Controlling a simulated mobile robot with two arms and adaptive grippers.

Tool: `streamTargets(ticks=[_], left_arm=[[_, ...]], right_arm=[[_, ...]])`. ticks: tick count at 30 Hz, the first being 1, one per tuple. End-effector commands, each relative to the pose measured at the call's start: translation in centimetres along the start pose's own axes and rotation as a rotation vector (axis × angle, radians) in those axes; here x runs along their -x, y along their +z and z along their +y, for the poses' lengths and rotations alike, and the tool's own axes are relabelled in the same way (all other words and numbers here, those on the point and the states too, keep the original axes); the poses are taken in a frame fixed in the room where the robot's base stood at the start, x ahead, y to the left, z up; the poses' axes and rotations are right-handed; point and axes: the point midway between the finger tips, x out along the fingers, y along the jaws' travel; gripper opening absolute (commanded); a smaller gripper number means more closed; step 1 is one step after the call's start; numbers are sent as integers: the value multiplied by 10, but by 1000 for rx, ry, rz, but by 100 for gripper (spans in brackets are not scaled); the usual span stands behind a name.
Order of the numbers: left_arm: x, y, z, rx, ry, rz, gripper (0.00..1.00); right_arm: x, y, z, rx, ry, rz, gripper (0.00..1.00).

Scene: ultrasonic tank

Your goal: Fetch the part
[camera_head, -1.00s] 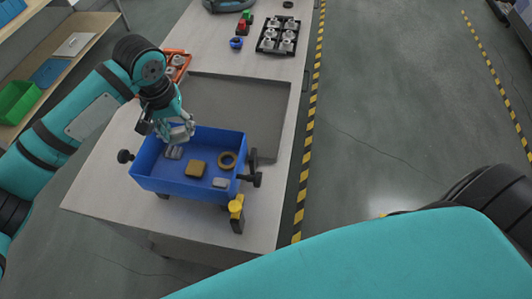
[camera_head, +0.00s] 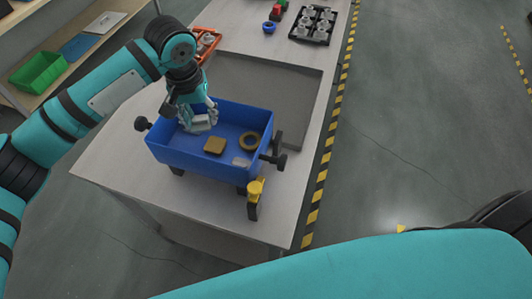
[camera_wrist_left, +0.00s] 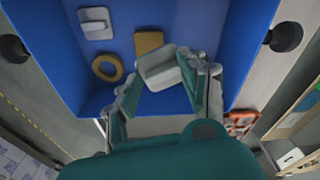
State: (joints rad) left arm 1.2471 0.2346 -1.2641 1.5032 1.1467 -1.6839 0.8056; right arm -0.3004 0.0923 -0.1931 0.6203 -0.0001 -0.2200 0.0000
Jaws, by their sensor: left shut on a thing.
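A blue tank (camera_head: 190,159) stands on the table. Inside it lie a tan block (camera_head: 215,145), a brown ring (camera_head: 249,141) and a small grey part (camera_head: 241,161). My left gripper (camera_head: 203,117) is inside the tank's far-left corner, shut on another grey part (camera_head: 202,124). In the left wrist view this held grey part (camera_wrist_left: 160,68) sits between the fingertips, tilted, partly over the tan block (camera_wrist_left: 148,42). The ring (camera_wrist_left: 107,68) and the loose grey part (camera_wrist_left: 95,22) lie apart from it. Whether the held part touches the floor is unclear. My right gripper is out of view.
Black knobs stick out from the tank's sides, with a yellow-topped piece (camera_head: 255,188) at its front right corner. A grey tray (camera_head: 290,95) lies behind. An orange rack (camera_head: 207,42) and a black rack (camera_head: 315,25) with parts stand farther back.

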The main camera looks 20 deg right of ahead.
Motion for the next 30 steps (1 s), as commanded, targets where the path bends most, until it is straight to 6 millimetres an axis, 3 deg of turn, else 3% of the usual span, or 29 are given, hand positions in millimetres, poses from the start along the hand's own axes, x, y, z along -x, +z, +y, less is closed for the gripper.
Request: streamTargets(ticks=[3,4,10,20,23,30], left_arm=[[1,0,0,0,0,1,0],[1,0,0,0,0,1,45],[1,0,0,0,0,1,70],[5,0,0,0,0,1,70],[18,-1,0,0,0,3,70],[68,-1,0,0,0,5,70]], right_arm=[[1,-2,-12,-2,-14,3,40],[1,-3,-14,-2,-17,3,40],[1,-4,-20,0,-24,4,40],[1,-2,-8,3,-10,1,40],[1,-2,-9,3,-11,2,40],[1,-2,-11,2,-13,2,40]])
